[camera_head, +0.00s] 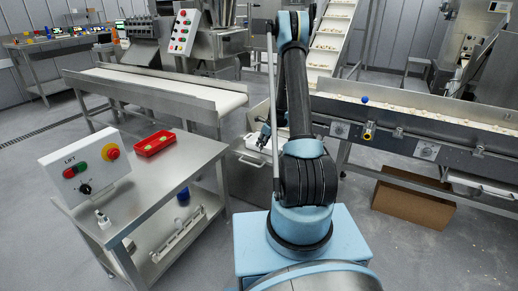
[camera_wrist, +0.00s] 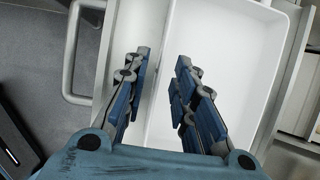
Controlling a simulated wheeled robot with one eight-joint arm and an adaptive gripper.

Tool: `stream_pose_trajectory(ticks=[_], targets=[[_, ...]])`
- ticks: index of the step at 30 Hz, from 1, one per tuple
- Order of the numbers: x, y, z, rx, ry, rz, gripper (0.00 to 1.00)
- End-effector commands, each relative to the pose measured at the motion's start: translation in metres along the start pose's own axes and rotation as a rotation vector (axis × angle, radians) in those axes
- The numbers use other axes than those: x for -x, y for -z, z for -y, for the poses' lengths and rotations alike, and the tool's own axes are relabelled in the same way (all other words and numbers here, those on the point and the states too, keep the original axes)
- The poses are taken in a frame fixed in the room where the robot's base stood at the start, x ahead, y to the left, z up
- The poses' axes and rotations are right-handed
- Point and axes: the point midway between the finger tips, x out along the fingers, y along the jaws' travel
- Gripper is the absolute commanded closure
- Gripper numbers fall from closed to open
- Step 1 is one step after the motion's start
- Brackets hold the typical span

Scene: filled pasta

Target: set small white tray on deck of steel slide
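A white tray (camera_wrist: 235,60) with a flat empty floor fills much of the wrist view. My gripper (camera_wrist: 160,92) is open and empty over its left wall, with one blue-padded finger on each side of that wall in the picture. I cannot tell whether the fingers touch it. A pale flat surface (camera_wrist: 130,30) and a grey bar handle (camera_wrist: 70,60) lie left of the tray; I cannot tell whether they belong to the steel slide. In the head view my gripper (camera_head: 264,137) is beside a white-edged steel unit (camera_head: 254,161), partly hidden by my arm.
A steel table (camera_head: 160,180) with a red tray (camera_head: 153,144) and a control box (camera_head: 85,168) stands at left. A conveyor (camera_head: 420,115) with a blue ball (camera_head: 365,100) runs at right. A cardboard box (camera_head: 412,203) sits below it. Another conveyor (camera_head: 155,90) stands behind.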

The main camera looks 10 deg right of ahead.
Motion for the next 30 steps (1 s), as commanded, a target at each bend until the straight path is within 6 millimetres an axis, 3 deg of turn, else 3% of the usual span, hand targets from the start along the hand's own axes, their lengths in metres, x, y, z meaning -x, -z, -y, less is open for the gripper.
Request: stream_pose_trajectory(ticks=[12, 22, 26, 30], targets=[[0.062, 0.0, 0.0, 0.0, 0.0, 0.0, 0.75], [0.086, 0.0, -0.001, 0.006, 0.0, -0.001, 0.75], [0.102, -0.003, -0.008, 0.055, 0.002, -0.007, 0.75], [0.136, -0.006, -0.026, 0.172, 0.005, -0.024, 0.75]])
